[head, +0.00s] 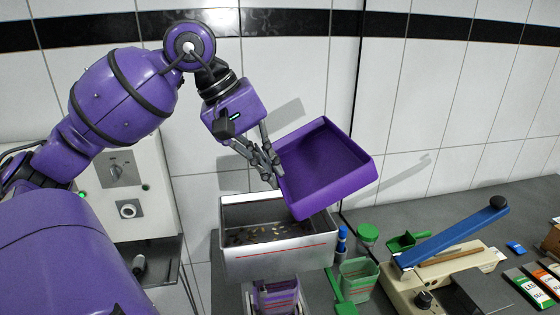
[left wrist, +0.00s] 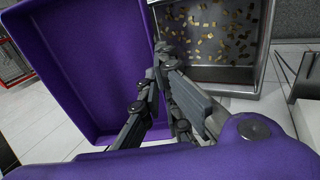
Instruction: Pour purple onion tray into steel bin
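The purple tray (head: 325,163) is held tilted in the air, above and to the right of the steel bin. Its inside faces the camera and looks empty. My left gripper (head: 272,172) is shut on the tray's left wall. In the left wrist view, the gripper (left wrist: 158,95) grips the wall of the tray (left wrist: 85,70). The steel bin (head: 278,262) stands below, with small yellowish-brown pieces scattered on its floor. These pieces also show in the bin (left wrist: 232,75) in the left wrist view. My right gripper does not show.
A purple-tinted container (head: 278,296) sits below the bin. Right of the bin are a green container (head: 358,280), a green-lidded jar (head: 368,236), a green scoop (head: 404,241) and a beige device with a blue lever (head: 452,235). A white panel with knobs (head: 125,195) stands left.

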